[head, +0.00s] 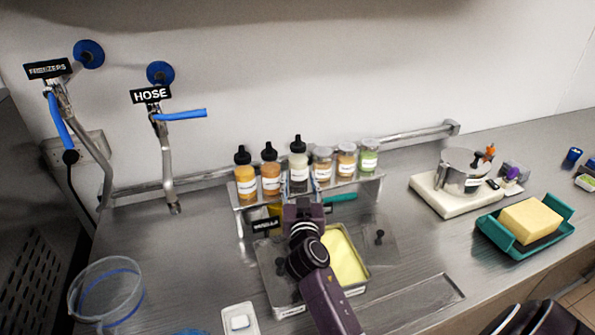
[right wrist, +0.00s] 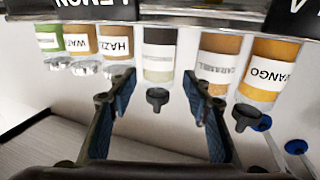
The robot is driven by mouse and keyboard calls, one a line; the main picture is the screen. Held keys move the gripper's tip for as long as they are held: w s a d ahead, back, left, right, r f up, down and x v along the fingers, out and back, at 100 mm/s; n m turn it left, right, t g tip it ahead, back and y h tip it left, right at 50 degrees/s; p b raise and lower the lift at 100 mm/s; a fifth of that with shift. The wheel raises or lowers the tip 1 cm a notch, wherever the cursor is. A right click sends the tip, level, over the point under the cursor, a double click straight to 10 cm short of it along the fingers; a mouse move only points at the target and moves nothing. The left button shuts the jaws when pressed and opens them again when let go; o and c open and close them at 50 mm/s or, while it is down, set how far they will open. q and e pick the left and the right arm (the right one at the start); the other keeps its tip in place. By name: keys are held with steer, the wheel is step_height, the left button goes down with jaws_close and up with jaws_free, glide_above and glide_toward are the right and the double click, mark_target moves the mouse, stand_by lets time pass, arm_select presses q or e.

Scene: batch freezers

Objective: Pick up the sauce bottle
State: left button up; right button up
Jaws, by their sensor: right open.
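Three black-capped sauce bottles stand upright on a raised metal shelf: a yellow mango bottle (head: 245,180), an orange caramel bottle (head: 271,176) and a pale bottle (head: 298,171). In the right wrist view they appear inverted: mango (right wrist: 268,70), caramel (right wrist: 218,65) and the pale bottle (right wrist: 158,62). My right gripper (head: 298,187) is open in front of the shelf. In the right wrist view, the fingers of my right gripper (right wrist: 160,85) lie on either side of the pale bottle's image, with visible gaps. Contact is not visible. My left gripper is not in view.
Several topping jars (head: 346,161) stand right of the bottles. A metal tub of yellow contents (head: 345,258) lies below my arm. A metal pot (head: 463,172) on a white board and a yellow block (head: 531,221) in a teal tray are to the right. A clear pitcher (head: 103,290) is at left.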

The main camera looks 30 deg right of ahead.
mark_target(299, 171)
steer(key=shift+f+x, duration=0.2)
steer(key=shift+x, duration=0.65)
steer(key=shift+w+d+r+p, duration=0.25)
steer(key=shift+w+d+p, duration=0.1)
steer(key=shift+w+p, duration=0.2)
steer(key=p+x, duration=0.1)
steer(key=x, duration=0.3)
steer(key=shift+d+f, duration=0.1)
steer(key=shift+f, duration=0.05)
steer(key=shift+w+d, duration=0.2)
steer(key=shift+w, duration=0.2)
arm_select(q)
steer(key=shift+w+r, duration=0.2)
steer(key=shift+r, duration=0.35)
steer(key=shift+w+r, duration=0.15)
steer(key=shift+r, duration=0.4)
arm_select(e)
steer(key=shift+c, duration=0.3)
steer(key=c, duration=0.8)
